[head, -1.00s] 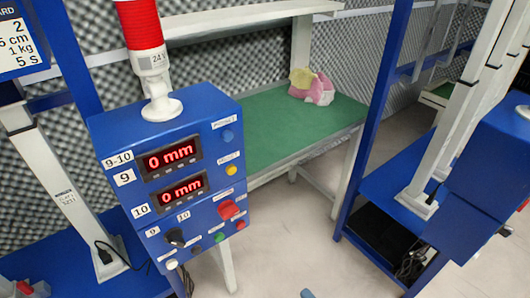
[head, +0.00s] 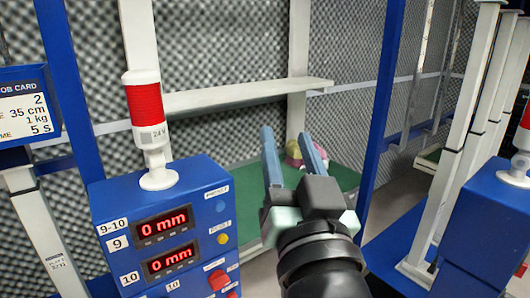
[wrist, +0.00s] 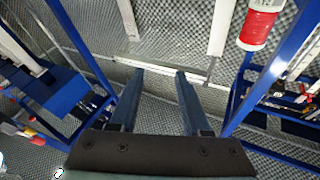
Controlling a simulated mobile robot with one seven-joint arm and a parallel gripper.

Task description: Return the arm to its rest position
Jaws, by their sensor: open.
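My gripper (head: 292,150) is raised in the middle of the head view, with its two blue fingers apart and nothing between them. It points up and away from me. In the wrist view the gripper (wrist: 160,75) is also open and empty, with foam wall and a white rail beyond the fingertips. My arm runs down from it to the bottom edge of the head view. The gripper hides part of the green bench and of a pink and yellow item on it.
A blue control box (head: 165,235) with red displays stands at the left, with a red and white beacon (head: 147,120) on top. The green bench (head: 345,178) and a white shelf (head: 235,97) are behind the gripper. Blue frame posts (head: 380,110) stand at the right.

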